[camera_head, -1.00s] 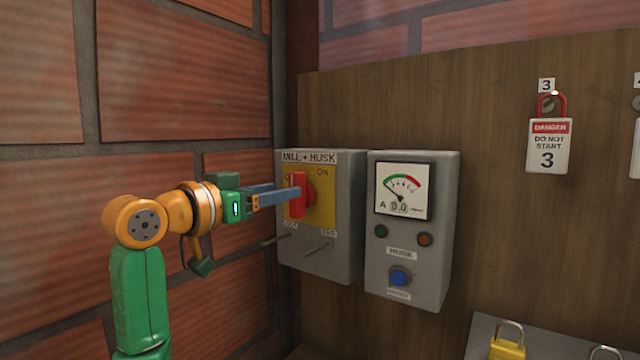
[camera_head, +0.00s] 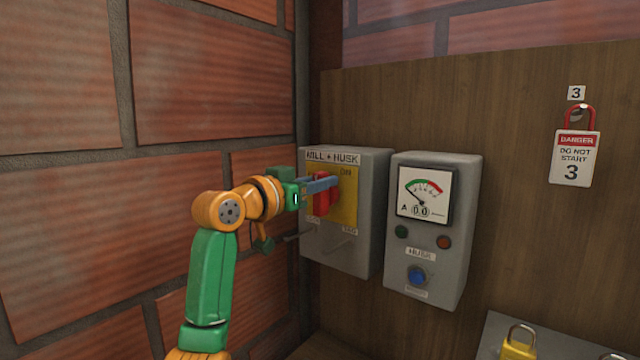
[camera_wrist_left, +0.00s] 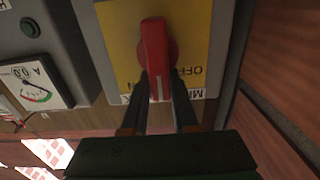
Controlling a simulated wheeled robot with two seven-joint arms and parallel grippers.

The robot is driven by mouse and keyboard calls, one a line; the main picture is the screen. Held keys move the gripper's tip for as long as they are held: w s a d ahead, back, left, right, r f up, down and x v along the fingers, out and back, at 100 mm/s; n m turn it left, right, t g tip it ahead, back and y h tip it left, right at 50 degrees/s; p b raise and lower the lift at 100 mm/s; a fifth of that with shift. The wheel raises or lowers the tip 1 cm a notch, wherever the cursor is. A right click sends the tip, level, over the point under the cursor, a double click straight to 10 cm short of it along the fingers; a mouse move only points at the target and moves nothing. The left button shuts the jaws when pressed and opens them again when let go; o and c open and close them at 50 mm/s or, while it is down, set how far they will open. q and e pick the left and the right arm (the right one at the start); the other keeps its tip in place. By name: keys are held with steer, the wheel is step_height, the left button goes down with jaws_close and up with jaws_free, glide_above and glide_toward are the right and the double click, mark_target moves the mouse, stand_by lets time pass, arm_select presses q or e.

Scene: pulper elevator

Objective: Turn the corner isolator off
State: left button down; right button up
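The corner isolator (camera_head: 366,205) is a grey box labelled MILL + HUSK, with a yellow plate (camera_head: 346,212) and a red rotary handle (camera_head: 322,200). The handle stands about upright; ON is written at the plate's upper right. In the left wrist view the picture is upside down, and the red handle (camera_wrist_left: 155,50) has a white line at its end, with OFF to its right. My left gripper (camera_head: 330,184) is at the handle's upper part. Its fingers lie along both sides of the handle with no clear gap, seemingly shut on it. My right gripper is out of view.
A brick wall (camera_head: 70,230) stands close on the left. A grey meter box (camera_head: 432,240) with a blue button is just right of the isolator. A red padlock with danger tag 3 (camera_head: 574,158) hangs on the wooden board. A yellow padlock (camera_head: 518,345) is at lower right.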

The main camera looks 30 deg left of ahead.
arm_select(q)
steer(key=shift+w+f, duration=0.15)
steer(key=shift+f, duration=0.3)
steer(key=n, duration=0.2)
steer(key=a+n, duration=0.1)
steer(key=n, duration=0.1)
steer(key=shift+f+n+p, duration=0.15)
steer(key=shift+n+p, duration=0.25)
steer(key=shift+a+f+n+p, duration=0.15)
steer(key=shift+a+f+n, duration=0.2)
steer(key=shift+n, duration=1.8)
steer(key=shift+a+f+n+p, duration=0.15)
steer(key=shift+a+f+n, duration=0.2)
steer(key=shift+n, duration=1.75)
steer(key=shift+a+f+n+p, duration=0.2)
steer(key=shift+f+n, duration=0.25)
steer(key=shift+n, duration=1.7)
